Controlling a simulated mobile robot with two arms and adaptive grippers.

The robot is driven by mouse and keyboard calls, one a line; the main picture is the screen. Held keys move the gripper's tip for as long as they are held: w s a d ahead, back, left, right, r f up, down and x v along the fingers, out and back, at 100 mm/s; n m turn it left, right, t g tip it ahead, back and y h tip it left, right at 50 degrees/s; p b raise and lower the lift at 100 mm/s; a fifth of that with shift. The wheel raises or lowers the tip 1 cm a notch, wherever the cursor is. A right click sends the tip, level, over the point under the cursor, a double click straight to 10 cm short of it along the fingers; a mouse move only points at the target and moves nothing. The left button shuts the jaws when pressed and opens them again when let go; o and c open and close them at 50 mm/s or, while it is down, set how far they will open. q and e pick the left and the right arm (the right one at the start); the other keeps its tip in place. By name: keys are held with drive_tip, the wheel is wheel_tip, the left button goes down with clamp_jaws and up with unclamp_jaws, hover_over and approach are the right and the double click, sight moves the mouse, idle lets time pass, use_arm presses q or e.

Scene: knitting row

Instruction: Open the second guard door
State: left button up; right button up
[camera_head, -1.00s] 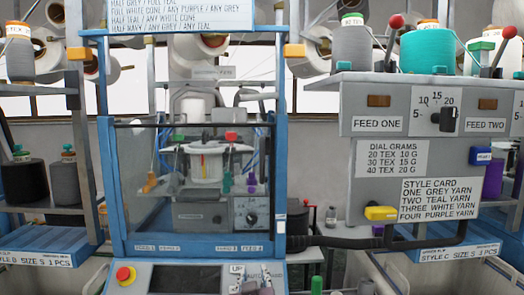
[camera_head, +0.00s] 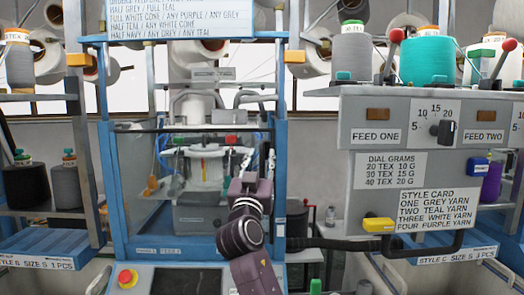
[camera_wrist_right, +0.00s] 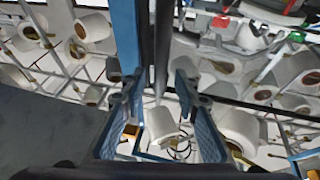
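A clear guard door (camera_head: 140,180) spans the front of the blue-framed machine (camera_head: 109,190) in the middle of the head view and looks shut. My right gripper (camera_head: 262,160) is in front of this door, at its right side near the blue post (camera_head: 281,190). In the right wrist view the two fingers of the right gripper (camera_wrist_right: 157,85) stand apart. A dark upright bar (camera_wrist_right: 163,40) lies between and beyond them, beside a blue post (camera_wrist_right: 126,35). I cannot tell whether the fingers touch the bar. My arm hides part of the door. My left gripper is not in view.
A grey control panel (camera_head: 372,220) with yarn cones above stands to the right, with a black pipe (camera_head: 340,243) below it. A yarn shelf (camera_head: 40,215) stands at the left. A red button (camera_head: 126,277) sits on the console below the door.

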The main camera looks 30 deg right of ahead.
drive_tip(key=shift+w+d+r, duration=0.25)
drive_tip(key=shift+w+d, duration=0.2)
clamp_jaws()
